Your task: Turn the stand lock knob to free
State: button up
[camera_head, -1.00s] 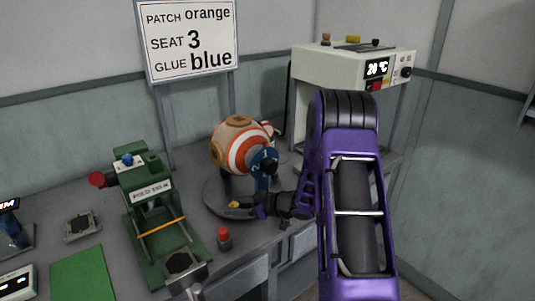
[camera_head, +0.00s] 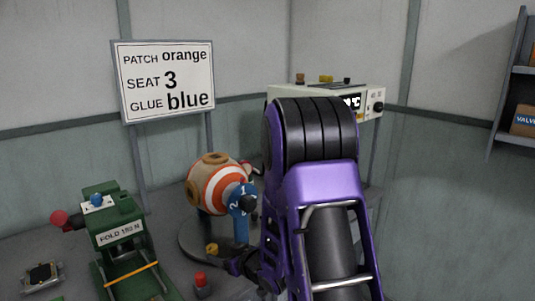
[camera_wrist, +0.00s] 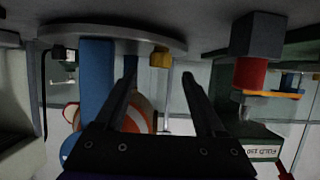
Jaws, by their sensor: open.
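The round grey stand (camera_head: 190,240) has a blue post (camera_head: 241,228) with numbers, and a ball (camera_head: 213,185) with orange and white stripes sits at it. The wrist view is upside down. I cannot read the knob's setting.
A red-capped button (camera_head: 200,280) stands in front of the stand. A green press (camera_head: 115,235) with a fold label is at the left. A sign (camera_head: 165,80) reads patch orange, seat 3, glue blue. A cream heater box (camera_head: 372,103) is behind my arm.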

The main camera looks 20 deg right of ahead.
jog(key=p+v, duration=0.5)
jog(key=v, duration=0.5)
jog(key=shift+r, duration=0.35)
